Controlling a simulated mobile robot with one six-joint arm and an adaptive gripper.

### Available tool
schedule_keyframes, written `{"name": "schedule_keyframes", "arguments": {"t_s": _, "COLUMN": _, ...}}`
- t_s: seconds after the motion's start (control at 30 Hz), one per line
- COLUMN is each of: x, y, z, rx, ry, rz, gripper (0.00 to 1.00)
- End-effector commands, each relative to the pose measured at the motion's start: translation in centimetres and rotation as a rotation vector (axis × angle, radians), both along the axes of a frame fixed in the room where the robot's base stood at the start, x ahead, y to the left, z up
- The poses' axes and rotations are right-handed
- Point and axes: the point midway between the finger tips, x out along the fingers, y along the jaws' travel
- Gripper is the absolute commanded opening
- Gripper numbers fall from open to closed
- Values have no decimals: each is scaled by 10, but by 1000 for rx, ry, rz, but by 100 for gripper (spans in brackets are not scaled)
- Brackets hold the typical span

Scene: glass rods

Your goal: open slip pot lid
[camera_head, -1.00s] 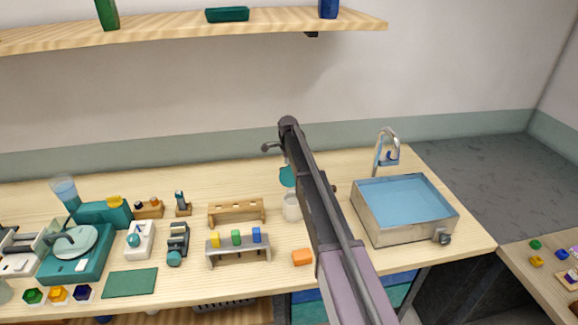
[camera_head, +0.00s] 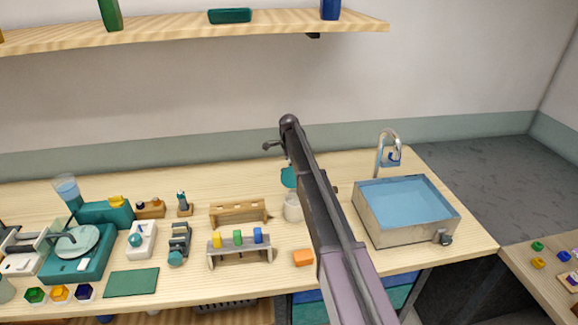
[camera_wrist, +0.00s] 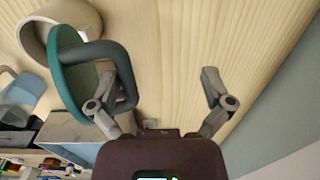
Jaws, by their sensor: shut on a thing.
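The slip pot (camera_head: 291,208) is a cream cup on the bench, left of my arm. Its teal lid (camera_head: 288,177) stands tilted up above the pot's back edge. In the wrist view the pot (camera_wrist: 38,35) shows a round rim and a partly open mouth. The lid (camera_wrist: 70,68) is tipped steeply at that mouth, with a thick dark loop handle (camera_wrist: 122,68). The right finger stands apart over the bench. In the head view my arm hides most of the gripper.
A sink (camera_head: 405,208) with a tap stands right of my arm. A slotted rack (camera_head: 240,245) with coloured blocks and a wooden rack (camera_head: 238,211) stand left of the pot. An orange block (camera_head: 303,257) lies in front. A shelf (camera_head: 180,35) runs above. Bench behind the pot is clear.

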Motion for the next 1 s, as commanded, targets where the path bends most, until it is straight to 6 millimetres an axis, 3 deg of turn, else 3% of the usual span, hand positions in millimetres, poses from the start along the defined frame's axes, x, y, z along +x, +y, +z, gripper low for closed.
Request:
{"name": "schedule_keyframes", "arguments": {"t_s": 0.03, "x": 26, "y": 2, "z": 2, "rx": 4, "ry": -39, "rz": -1, "gripper": 62}}
{"name": "schedule_keyframes", "arguments": {"t_s": 0.2, "x": 38, "y": 3, "z": 2, "rx": 4, "ry": -40, "rz": -1, "gripper": 62}}
{"name": "schedule_keyframes", "arguments": {"t_s": 0.43, "x": 49, "y": 4, "z": 2, "rx": 4, "ry": -40, "rz": -2, "gripper": 62}}
{"name": "schedule_keyframes", "arguments": {"t_s": 0.5, "x": 51, "y": 4, "z": 1, "rx": 4, "ry": -39, "rz": -2, "gripper": 52}}
{"name": "schedule_keyframes", "arguments": {"t_s": 1.0, "x": 66, "y": 5, "z": -2, "rx": 3, "ry": -35, "rz": 0, "gripper": 52}}
